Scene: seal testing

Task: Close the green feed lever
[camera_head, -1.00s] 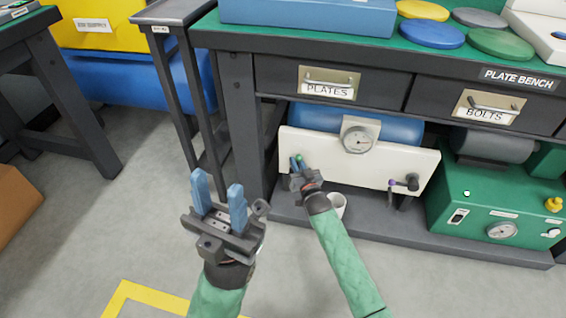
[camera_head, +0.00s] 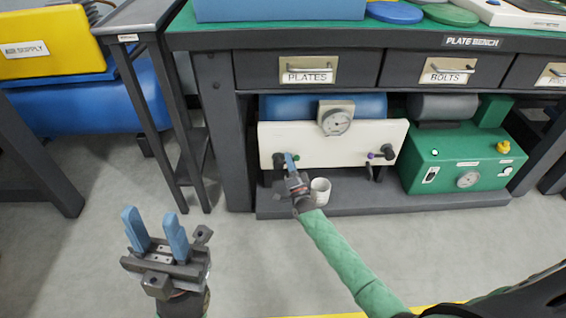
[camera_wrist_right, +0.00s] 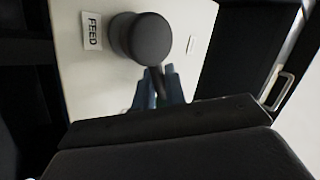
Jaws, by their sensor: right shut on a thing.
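The green feed lever (camera_head: 296,156) shows as a small green end on the left side of the white panel (camera_head: 340,142). My right gripper (camera_head: 290,162) is at the lever, its blue fingers covering most of it. In the right wrist view the blue fingers (camera_wrist_right: 158,88) are shut on the dark lever stem, below a round black valve body (camera_wrist_right: 146,38) beside a FEED label (camera_wrist_right: 92,30). The lever's exact angle is hard to tell. My left gripper (camera_head: 156,236) is open and empty above the floor, away from the bench.
A purple-tipped lever (camera_head: 376,156) sits on the panel's right side, and a gauge (camera_head: 337,121) is at its top. A white cup (camera_head: 320,190) stands on the lower shelf (camera_head: 400,202) by my right gripper. A green machine (camera_head: 460,165) stands right. Floor in front is clear.

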